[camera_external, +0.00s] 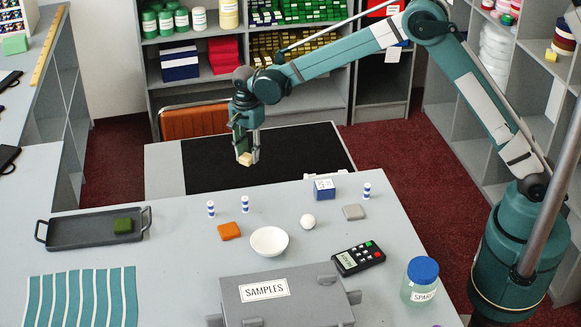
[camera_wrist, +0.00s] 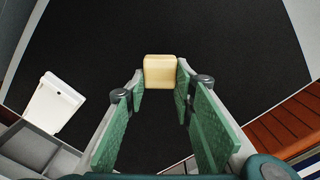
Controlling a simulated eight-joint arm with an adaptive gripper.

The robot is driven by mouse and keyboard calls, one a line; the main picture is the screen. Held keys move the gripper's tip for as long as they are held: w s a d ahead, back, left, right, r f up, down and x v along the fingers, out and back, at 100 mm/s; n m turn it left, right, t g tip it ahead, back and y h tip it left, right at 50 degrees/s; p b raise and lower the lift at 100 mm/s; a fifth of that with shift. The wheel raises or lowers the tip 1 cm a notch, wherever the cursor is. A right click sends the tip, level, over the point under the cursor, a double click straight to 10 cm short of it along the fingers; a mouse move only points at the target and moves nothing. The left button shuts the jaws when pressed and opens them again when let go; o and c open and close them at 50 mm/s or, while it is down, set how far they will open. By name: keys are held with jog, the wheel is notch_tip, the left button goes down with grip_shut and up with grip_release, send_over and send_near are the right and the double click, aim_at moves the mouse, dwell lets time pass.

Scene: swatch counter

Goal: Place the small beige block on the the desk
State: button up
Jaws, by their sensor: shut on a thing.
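The small beige block (camera_external: 245,159) is held at the tips of my gripper (camera_external: 246,154), clear of the counter. The block also shows in the wrist view (camera_wrist: 160,72), between the ends of the green-padded fingers (camera_wrist: 160,85). The desk (camera_external: 163,170), grey with a large black surface (camera_external: 300,148), stands behind the counter. In the wrist view the block appears over the black surface (camera_wrist: 215,40). The height of the block above it is hard to tell.
An orange-brown chair back (camera_external: 195,121) stands at the desk's far side. The grey counter (camera_external: 180,250) in front holds a white bowl (camera_external: 269,241), an orange block (camera_external: 229,231), a blue box (camera_external: 324,188) and a dark tray (camera_external: 80,232). The black surface looks bare.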

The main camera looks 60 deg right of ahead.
aim_at(251, 155)
jog(key=shift+f, duration=1.5)
jog(key=shift+f, duration=0.1)
jog(key=shift+f+b, duration=0.45)
jog(key=shift+f, duration=1.3)
jog(key=shift+f, duration=0.15)
jog(key=o, duration=0.8)
jog(key=shift+o, duration=0.2)
notch_tip(251, 155, up, 12)
jog(key=shift+r+p, duration=0.15)
jog(key=shift+p, duration=0.65)
